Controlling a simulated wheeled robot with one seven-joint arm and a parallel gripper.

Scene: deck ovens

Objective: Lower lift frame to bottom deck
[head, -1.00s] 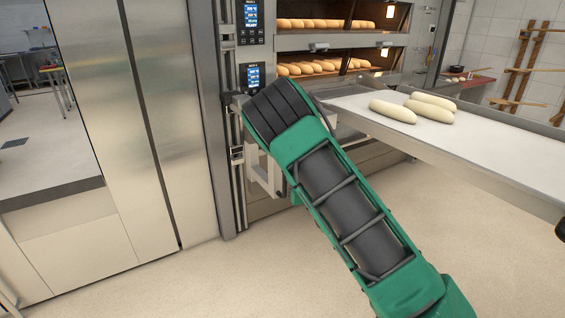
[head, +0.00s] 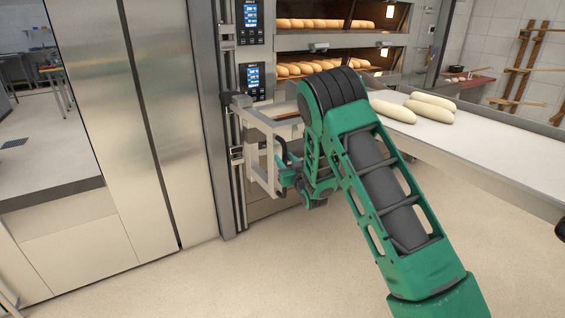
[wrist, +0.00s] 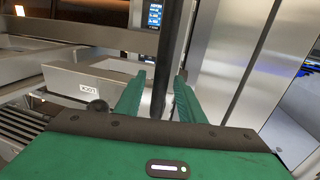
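The pale lift frame (head: 262,128) stands out from the vertical rail (head: 235,165) left of the ovens, below the lower control panel. A dark upright bar shows at its near side, partly hidden by my arm. My gripper (head: 284,180) is at this bar, low on the frame. In the wrist view, the dark bar (wrist: 171,60) runs between the two green fingers of my gripper (wrist: 158,88). Gaps show on both sides of the bar, so the fingers look open around it. The bottom deck is hidden behind my arm.
Two lit oven decks hold baked loaves (head: 305,68). A loading board (head: 490,150) with three pale dough pieces (head: 430,110) juts out close to the right of my arm. Steel cabinet doors (head: 150,130) stand at left. The floor (head: 200,280) in front is clear.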

